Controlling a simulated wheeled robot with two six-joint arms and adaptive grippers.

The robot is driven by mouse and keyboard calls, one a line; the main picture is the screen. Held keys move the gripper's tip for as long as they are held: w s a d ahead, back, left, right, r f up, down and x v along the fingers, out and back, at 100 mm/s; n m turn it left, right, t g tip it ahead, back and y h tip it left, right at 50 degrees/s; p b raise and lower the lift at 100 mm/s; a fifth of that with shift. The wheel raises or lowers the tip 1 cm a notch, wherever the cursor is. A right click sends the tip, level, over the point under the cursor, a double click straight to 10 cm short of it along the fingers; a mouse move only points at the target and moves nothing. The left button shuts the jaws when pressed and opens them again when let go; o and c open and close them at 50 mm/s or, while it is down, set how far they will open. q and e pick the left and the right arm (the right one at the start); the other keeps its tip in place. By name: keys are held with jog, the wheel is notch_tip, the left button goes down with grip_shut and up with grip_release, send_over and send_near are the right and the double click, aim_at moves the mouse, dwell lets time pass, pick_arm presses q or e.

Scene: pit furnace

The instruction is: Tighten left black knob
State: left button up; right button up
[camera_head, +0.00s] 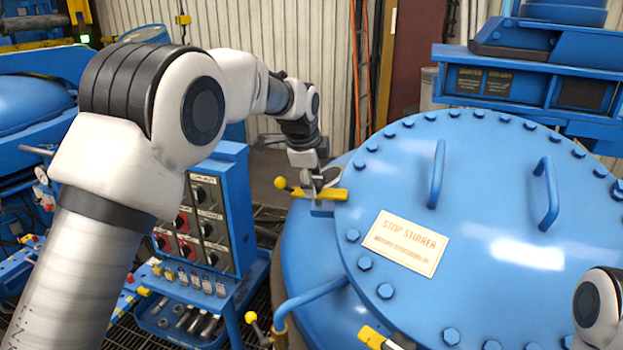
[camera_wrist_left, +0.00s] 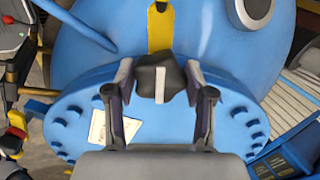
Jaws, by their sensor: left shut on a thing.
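The left black knob (camera_wrist_left: 153,76) has a lobed dark body with a pale bar on its face. It sits by the end of a yellow clamp arm (camera_head: 325,194) at the left rim of the big blue lid (camera_head: 480,185). My left gripper (camera_head: 318,178) reaches down to it from above. In the left wrist view its two fingers stand on either side of the knob and are closed on it. In the head view the gripper largely hides the knob. My right gripper is out of view.
A sign reading "STOP STIRRER" (camera_head: 405,243) and two handles (camera_head: 437,174) are on the lid, with bolts around its rim. A blue control box (camera_head: 215,215) stands left of the vessel. A yellow ball lever (camera_head: 281,183) is close beside my left gripper.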

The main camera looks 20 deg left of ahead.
pick_arm(q)
jog(key=shift+s+f, duration=0.1)
jog(key=shift+f, duration=0.1)
jog(key=o, duration=1.2)
jog(key=shift+c, duration=0.2)
jog(key=shift+w+d, duration=0.1)
jog(key=shift+w, duration=0.1)
jog(key=v, duration=1.2)
jog(key=shift+w, duration=0.1)
jog(key=shift+d, duration=0.1)
